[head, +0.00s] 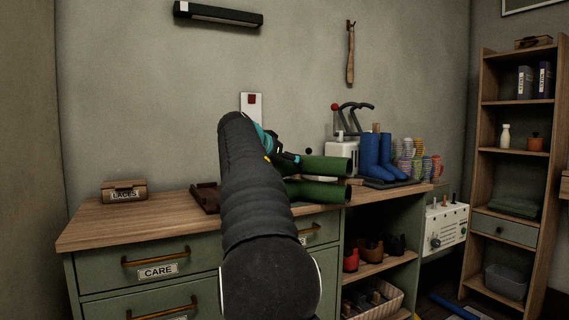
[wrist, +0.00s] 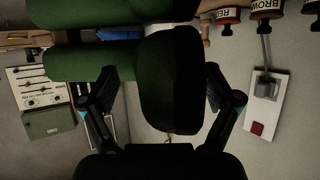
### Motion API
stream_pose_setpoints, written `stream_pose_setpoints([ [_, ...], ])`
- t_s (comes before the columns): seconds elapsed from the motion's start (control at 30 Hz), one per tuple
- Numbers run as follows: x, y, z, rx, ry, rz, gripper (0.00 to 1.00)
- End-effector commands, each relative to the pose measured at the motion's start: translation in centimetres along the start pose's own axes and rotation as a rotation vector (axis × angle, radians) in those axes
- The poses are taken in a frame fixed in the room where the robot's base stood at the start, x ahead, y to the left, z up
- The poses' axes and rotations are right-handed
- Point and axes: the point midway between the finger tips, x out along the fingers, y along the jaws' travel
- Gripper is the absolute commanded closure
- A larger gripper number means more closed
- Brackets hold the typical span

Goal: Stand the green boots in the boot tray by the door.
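Two green boots lie on their sides on the bench top, one shaft (head: 328,165) behind the other (head: 325,191), openings to the right. My arm hides their feet in the head view. In the wrist view one boot's foot (wrist: 170,90) is between the fingers of my gripper (wrist: 160,85). The fingers are spread, with gaps visible on both sides of the foot. The other boot (wrist: 85,12) shows at the top edge. No door is in view, and I cannot make out a boot tray by one.
Blue boots (head: 378,158) stand upright on a dark mat, beside a white device (head: 342,158) and several coloured stacks (head: 418,165). A laces box (head: 125,191) and a brown rack (head: 205,197) are to the left. A shelf unit (head: 513,150) stands right. The bench's left front is clear.

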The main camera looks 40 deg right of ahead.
Motion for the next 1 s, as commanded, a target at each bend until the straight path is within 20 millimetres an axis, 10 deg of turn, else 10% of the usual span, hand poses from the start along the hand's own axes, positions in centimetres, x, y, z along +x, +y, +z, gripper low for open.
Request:
stream_pose_setpoints([
  [0.27,-1.1,0.0,-0.2,0.000,0.001,-0.001,0.11],
  [1.0,-12.0,0.0,-0.2,0.000,0.001,0.000,0.11],
])
